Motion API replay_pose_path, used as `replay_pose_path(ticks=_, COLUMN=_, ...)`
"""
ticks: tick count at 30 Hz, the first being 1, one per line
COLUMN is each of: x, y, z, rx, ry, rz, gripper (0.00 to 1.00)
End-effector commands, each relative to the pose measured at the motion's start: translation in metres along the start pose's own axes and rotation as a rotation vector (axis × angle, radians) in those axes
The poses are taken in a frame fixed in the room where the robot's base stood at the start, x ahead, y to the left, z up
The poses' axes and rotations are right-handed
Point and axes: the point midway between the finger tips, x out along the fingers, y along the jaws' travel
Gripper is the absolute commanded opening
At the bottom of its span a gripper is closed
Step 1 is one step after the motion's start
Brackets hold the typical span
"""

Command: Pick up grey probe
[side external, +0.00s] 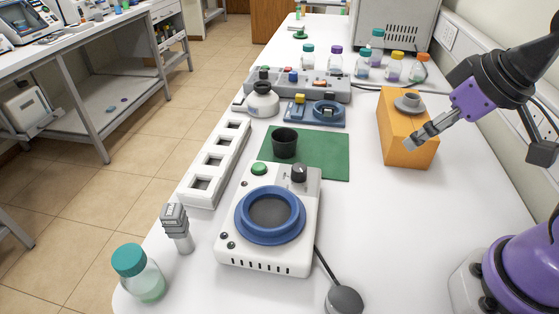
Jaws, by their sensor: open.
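A grey ribbed piece with a paler cylindrical end (177,228) stands at the front left of the white bench; it looks like a probe. Another grey piece, round with a wide flange (409,103), sits on top of the orange block (408,146) at the right. I cannot tell for certain which of the two is the grey probe. My gripper (416,141) is open and empty, with its grey fingers pointing down and left, overlapping the orange block's front in the view. Contact with the block cannot be judged.
A white device with a blue ring (232,240) stands front centre, a dark cup (285,143) on the green mat (330,160) behind it. A white slotted rack (217,162) is left, a teal-capped bottle (140,272) front left. Several bottles stand behind.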

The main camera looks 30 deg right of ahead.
Motion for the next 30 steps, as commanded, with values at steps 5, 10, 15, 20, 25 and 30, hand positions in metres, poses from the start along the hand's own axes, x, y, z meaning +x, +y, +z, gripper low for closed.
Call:
replay_pose_path(ticks=5, x=0.000, y=-0.027, z=-0.036, rx=-0.123, ry=-0.019, rz=-0.062, gripper=0.71)
replay_pose_path(ticks=10, x=0.015, y=-0.096, z=-0.095, rx=-0.365, ry=-0.049, rz=-0.178, gripper=0.71)
replay_pose_path(ticks=15, x=0.046, y=-0.189, z=-0.127, rx=-0.616, ry=-0.071, rz=-0.297, gripper=0.71)
replay_pose_path(ticks=20, x=0.077, y=-0.264, z=-0.125, rx=-0.801, ry=-0.086, rz=-0.381, gripper=0.71)
replay_pose_path(ticks=25, x=0.094, y=-0.306, z=-0.114, rx=-0.902, ry=-0.091, rz=-0.426, gripper=0.71)
replay_pose_path(ticks=30, x=0.114, y=-0.319, z=-0.106, rx=-0.921, ry=-0.094, rz=-0.435, gripper=0.71)
